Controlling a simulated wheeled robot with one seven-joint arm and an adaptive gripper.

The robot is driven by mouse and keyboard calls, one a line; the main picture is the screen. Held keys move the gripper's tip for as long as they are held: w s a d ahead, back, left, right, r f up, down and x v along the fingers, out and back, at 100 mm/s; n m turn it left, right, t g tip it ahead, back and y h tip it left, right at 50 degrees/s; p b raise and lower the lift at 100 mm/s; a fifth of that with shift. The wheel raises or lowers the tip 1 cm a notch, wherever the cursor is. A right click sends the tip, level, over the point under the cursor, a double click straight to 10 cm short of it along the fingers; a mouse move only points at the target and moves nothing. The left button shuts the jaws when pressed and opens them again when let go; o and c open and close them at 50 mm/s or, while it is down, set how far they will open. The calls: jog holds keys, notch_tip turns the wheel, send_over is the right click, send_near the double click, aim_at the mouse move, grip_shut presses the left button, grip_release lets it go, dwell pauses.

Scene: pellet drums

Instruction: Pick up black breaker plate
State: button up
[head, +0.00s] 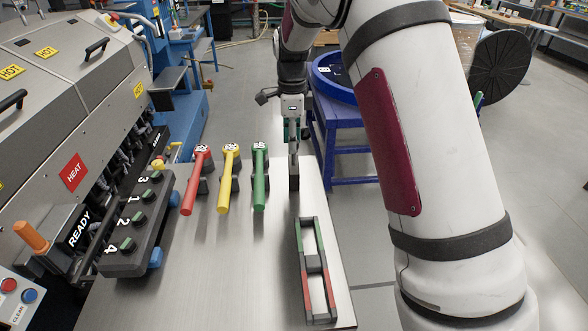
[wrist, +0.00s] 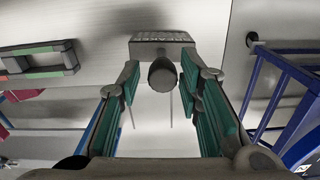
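My gripper (head: 293,140) points down over the steel bench at the right end of the row of coloured handles. Below it stands a dark piece (head: 293,178), which appears to be the black breaker plate. In the wrist view it shows as a dark round handle end (wrist: 162,74) in front of a grey block with raised lettering (wrist: 162,38). My gripper's fingers (wrist: 160,78) are open, one on each side of the handle end, with a small gap visible. The lower part of the piece is hidden in the head view.
Red (head: 194,180), yellow (head: 228,180) and green (head: 260,178) handles stand to the left. A green and red frame (head: 301,262) lies nearer on the bench. The heated machine (head: 100,110) borders the left. A blue stand (head: 350,125) is beyond the bench's right edge.

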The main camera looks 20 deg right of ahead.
aim_at(294, 164)
jog(key=shift+w+d+f+p, duration=0.15)
jog(key=shift+f+p, duration=0.15)
jog(key=shift+f, duration=1.1)
jog(key=shift+s+d+f+p, duration=0.1)
jog(key=shift+f+p, duration=0.15)
jog(key=shift+f, duration=1.1)
jog(key=shift+c, duration=0.6)
jog(key=shift+w+r, duration=0.1)
grip_shut()
